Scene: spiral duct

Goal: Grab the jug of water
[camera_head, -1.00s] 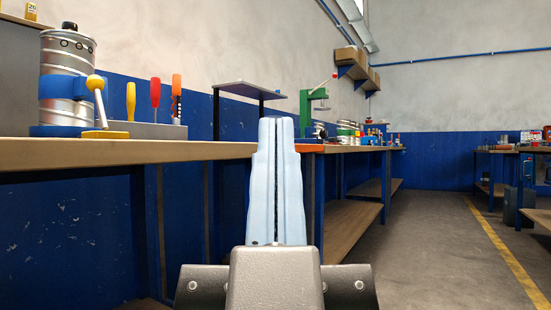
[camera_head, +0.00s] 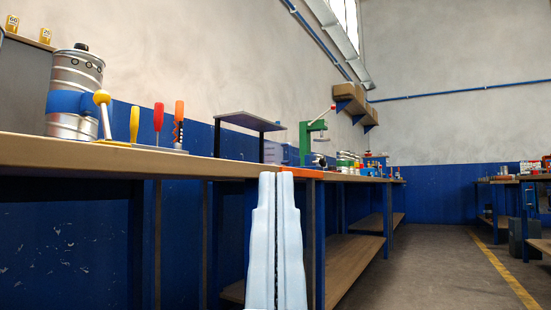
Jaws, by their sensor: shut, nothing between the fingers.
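My gripper (camera_head: 277,174) rises from the bottom middle of the view, with its two pale blue fingers side by side, shut and empty. A pale, partly see-through shape (camera_head: 272,152) stands on the bench just above the fingertips in the picture. It is too small and faint to tell whether it is the jug of water. No other thing in view looks clearly like a jug.
A wooden-topped bench (camera_head: 60,155) runs along the left wall. On it are a metal canister (camera_head: 75,125), screwdrivers (camera_head: 158,117), a raised grey shelf (camera_head: 250,121) and a green press (camera_head: 306,140). Free floor (camera_head: 430,265) lies to the right.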

